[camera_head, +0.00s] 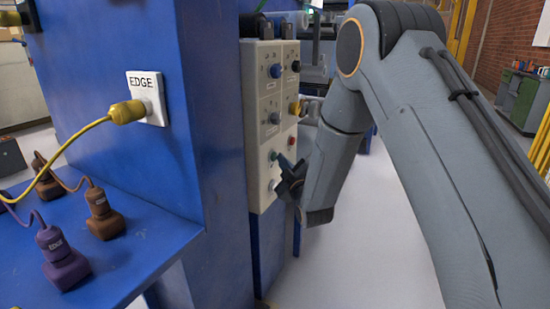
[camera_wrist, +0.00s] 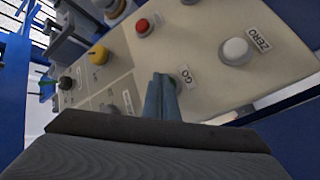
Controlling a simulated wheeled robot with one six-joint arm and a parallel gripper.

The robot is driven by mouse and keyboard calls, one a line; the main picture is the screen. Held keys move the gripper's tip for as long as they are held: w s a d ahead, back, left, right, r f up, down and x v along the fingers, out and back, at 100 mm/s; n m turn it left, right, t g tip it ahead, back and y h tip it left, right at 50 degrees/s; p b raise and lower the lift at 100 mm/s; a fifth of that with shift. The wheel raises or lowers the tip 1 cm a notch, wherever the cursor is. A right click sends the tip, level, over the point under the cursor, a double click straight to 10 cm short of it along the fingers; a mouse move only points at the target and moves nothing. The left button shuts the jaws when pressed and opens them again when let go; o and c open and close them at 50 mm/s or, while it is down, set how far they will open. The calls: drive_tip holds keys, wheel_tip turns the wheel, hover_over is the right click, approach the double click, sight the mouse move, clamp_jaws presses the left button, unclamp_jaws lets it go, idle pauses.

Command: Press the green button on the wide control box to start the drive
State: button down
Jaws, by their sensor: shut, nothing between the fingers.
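The wide control box (camera_head: 262,100) is a pale panel on the side of a blue machine, and its face fills much of the wrist view (camera_wrist: 205,20). My gripper (camera_wrist: 163,78) is shut and empty, its fingertips at the panel beside a label reading GO (camera_wrist: 187,77). I cannot tell whether they touch. A red button (camera_wrist: 143,27), a yellow knob (camera_wrist: 98,54) and a white button (camera_wrist: 235,50) labelled ZERO surround the fingers. In the head view my gripper (camera_head: 281,168) is at the box's lower part.
A white socket marked EDGE (camera_head: 152,105) holds a yellow plug (camera_head: 127,112) with a cord on the blue column. Brown (camera_head: 102,215) and purple (camera_head: 60,255) plugs stand on a blue shelf (camera_head: 150,235) at left.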

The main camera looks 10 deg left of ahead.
drive_tip(key=shift+s+d, duration=0.2)
drive_tip(key=shift+d, duration=0.4)
drive_tip(key=shift+s+d+p, duration=0.2)
drive_tip(key=shift+s+d, duration=0.1)
drive_tip(key=shift+d, duration=0.5)
drive_tip(key=shift+s+d+p, duration=0.2)
drive_tip(key=shift+s+d, duration=0.1)
drive_tip(key=shift+d, duration=0.5)
drive_tip(key=shift+s+d+p, duration=0.2)
drive_tip(key=shift+s+d, duration=0.1)
drive_tip(key=shift+d, duration=0.5)
